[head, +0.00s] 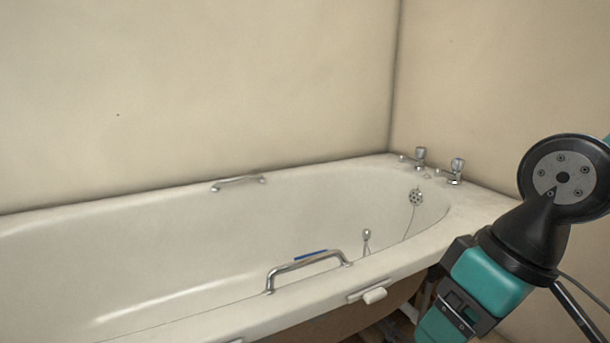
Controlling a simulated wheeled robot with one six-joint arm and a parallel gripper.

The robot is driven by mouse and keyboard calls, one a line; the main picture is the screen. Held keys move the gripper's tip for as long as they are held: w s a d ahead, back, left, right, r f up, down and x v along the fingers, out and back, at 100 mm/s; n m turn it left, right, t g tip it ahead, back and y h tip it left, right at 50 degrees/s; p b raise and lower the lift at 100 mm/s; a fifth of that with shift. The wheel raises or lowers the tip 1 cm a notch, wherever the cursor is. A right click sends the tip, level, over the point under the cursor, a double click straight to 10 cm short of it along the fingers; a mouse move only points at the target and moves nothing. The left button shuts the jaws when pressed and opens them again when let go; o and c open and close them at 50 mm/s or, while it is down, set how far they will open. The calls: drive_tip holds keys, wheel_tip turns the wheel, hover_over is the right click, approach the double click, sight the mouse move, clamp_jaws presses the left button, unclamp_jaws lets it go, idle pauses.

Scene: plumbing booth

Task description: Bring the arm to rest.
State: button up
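My arm shows at the right edge of the head view, with a round black and grey joint at the top and teal and black links running down to the lower edge. It is bent and stands in front of the tub's near right corner. The fingers of my gripper do not show, so I cannot see whether it holds anything.
A white bathtub (150,270) stands along the wall, with two chrome taps (420,157) at its right end. A chrome grab handle (300,262) rises from the near rim, and another (238,183) is on the far rim. A small white block (375,296) is at the outer side.

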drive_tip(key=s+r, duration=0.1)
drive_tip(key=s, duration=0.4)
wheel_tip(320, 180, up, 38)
drive_tip(key=p, duration=3.8)
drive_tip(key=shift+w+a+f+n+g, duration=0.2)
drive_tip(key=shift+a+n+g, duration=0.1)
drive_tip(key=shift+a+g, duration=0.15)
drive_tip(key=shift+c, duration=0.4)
